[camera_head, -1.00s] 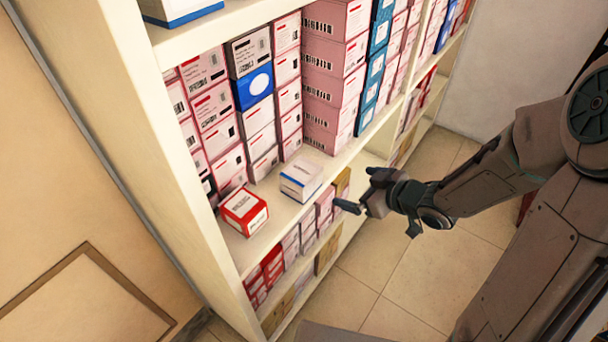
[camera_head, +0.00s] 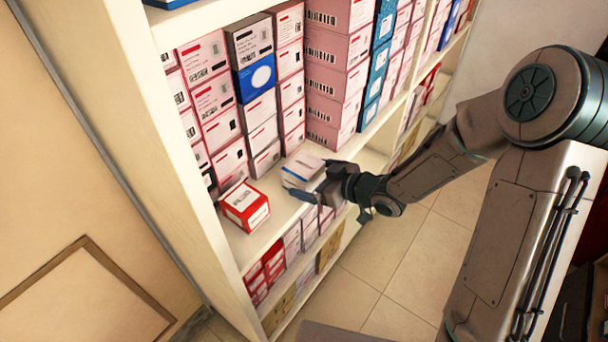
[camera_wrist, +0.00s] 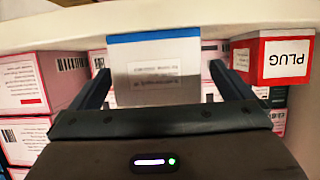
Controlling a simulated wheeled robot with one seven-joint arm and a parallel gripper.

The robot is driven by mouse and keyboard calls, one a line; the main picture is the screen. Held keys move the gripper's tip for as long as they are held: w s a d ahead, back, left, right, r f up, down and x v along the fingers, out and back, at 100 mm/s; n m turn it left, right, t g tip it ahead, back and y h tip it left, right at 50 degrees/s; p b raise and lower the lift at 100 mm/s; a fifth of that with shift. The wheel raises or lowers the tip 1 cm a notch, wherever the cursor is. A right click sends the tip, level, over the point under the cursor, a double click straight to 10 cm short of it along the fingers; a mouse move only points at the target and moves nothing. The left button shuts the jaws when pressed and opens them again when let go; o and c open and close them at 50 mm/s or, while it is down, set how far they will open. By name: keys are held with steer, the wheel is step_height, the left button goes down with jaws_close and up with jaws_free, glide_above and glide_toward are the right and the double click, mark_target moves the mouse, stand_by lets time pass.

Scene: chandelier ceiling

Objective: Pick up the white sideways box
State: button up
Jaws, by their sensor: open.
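The white box (camera_head: 302,169) with a blue edge lies on the middle shelf, in front of the stacked boxes. In the wrist view the white box (camera_wrist: 156,72) shows its labelled face and blue band. My gripper (camera_head: 313,181) is at the shelf's front edge, its fingers around the box. In the wrist view the two dark fingers of my gripper (camera_wrist: 160,88) stand one on each side of the box, apart, with a small gap visible on the right. Whether the left finger touches the box is hard to tell.
A red and white box (camera_head: 245,207) stands on the same shelf to the left; in the wrist view it is at the right (camera_wrist: 285,57). Stacks of pink boxes (camera_head: 210,85) fill the back. The shelf edge (camera_head: 262,245) lies below; open tiled floor (camera_head: 370,255) is at the right.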

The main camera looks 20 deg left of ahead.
steer(key=x, duration=0.3)
steer(key=shift+w+a+f, duration=0.15)
steer(key=shift+w+a, duration=0.05)
steer(key=shift+a, duration=0.1)
steer(key=c, duration=1.1)
steer(key=shift+o, duration=0.2)
